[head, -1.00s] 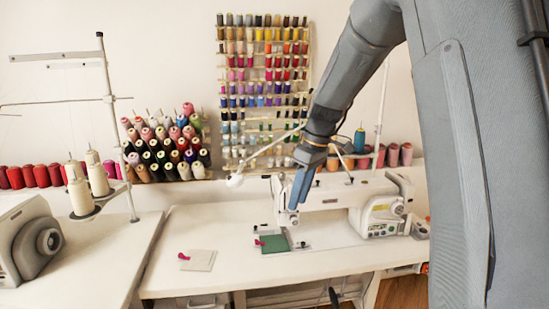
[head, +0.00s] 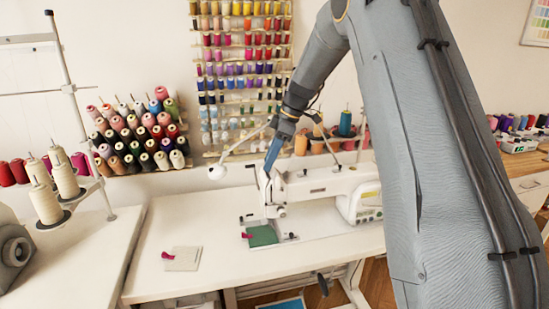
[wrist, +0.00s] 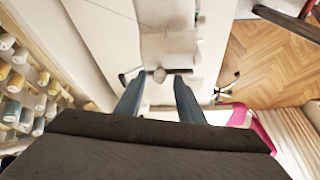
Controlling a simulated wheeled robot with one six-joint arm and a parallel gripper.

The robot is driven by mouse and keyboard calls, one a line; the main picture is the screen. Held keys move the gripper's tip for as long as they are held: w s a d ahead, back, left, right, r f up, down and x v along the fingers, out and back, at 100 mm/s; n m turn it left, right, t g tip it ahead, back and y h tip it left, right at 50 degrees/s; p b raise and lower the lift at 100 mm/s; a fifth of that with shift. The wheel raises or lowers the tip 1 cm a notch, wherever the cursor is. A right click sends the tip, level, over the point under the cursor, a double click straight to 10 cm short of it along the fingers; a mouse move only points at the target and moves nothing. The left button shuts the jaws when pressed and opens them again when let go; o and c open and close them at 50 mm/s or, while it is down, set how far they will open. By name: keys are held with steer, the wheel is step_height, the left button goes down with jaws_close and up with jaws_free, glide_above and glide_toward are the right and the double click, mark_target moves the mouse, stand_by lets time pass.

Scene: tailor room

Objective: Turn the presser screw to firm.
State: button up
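The white sewing machine (head: 320,184) stands on a white table. In the wrist view a small grey round knob (wrist: 159,75), which looks like the presser screw, shows just beyond my fingertips, between them in the picture. I cannot tell the depth gap. My gripper (wrist: 158,84) has its two blue fingers apart and is empty. In the head view my gripper (head: 266,171) points down at the top of the machine's left head end, and the screw cannot be made out there. A green fabric piece (head: 262,236) lies under the machine head.
A beige fabric piece (head: 185,259) with a magenta clip (head: 168,255) lies on the open table (head: 150,285) to the left. A thread rack (head: 242,75) hangs behind. Thread cones (head: 140,135) stand at the back left.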

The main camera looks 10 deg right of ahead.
steer(key=shift+a+f, duration=0.1)
steer(key=shift+f, duration=0.25)
